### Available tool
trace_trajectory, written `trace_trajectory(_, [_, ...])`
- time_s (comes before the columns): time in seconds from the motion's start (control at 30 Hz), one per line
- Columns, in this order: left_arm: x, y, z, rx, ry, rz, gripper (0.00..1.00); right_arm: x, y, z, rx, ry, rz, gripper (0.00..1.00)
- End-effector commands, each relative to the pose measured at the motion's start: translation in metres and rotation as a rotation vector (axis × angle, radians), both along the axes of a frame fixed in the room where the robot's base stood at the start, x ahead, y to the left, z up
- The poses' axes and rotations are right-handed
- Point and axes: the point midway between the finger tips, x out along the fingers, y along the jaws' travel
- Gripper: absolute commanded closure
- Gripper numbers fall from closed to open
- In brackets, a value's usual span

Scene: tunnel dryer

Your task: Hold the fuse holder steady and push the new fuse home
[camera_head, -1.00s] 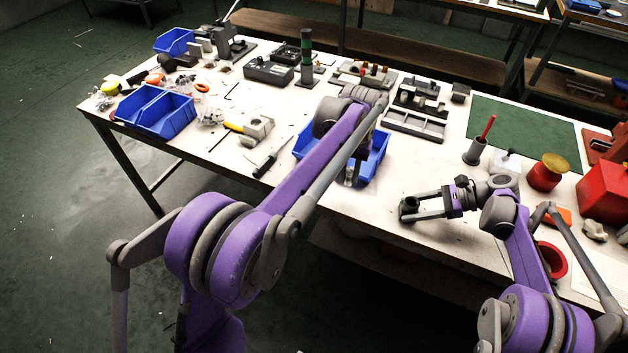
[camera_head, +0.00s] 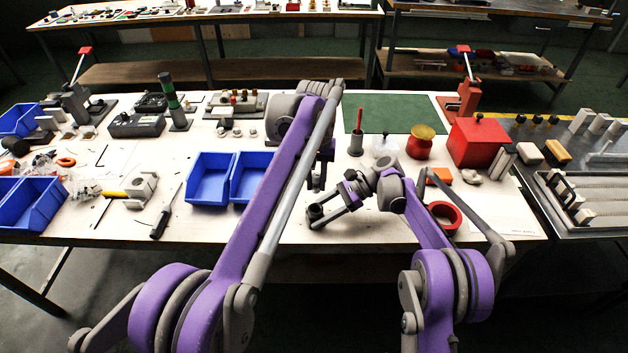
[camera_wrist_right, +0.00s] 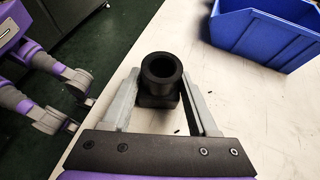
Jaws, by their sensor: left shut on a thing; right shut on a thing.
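The fuse holder (camera_head: 315,211) is a small black piece near the table's front edge. In the right wrist view it is a round, open-topped socket (camera_wrist_right: 161,72) on a squarish base. My right gripper (camera_head: 328,209) is shut on it; its two grey fingers flank the base in the right wrist view (camera_wrist_right: 160,98). No fuse is distinguishable in the socket. My left gripper (camera_head: 317,183) hangs behind its own forearm, just beyond the fuse holder and apart from it. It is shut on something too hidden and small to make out. The new fuse is not distinguishable.
Blue bins (camera_head: 211,181) stand left of the fuse holder. A red ring (camera_head: 444,216), a red box (camera_head: 479,143) and a red pot with yellow top (camera_head: 420,148) are to the right. A screwdriver (camera_head: 160,225) lies left. The green mat (camera_head: 385,110) is bare at the back.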

Motion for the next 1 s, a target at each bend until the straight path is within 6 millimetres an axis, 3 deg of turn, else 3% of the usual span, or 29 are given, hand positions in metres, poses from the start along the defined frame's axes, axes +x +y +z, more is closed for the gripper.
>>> trace_trajectory(0.6, [0.000, 0.000, -0.049, 0.000, 0.000, 0.001, 1.00, 0.000, 0.000, 0.000, 0.000, 0.000, 0.000, 0.90])
trace_trajectory(1.0, [0.000, 0.000, -0.058, 0.000, 0.000, 0.000, 1.00, 0.000, 0.000, 0.000, 0.000, 0.000, 0.000, 0.90])
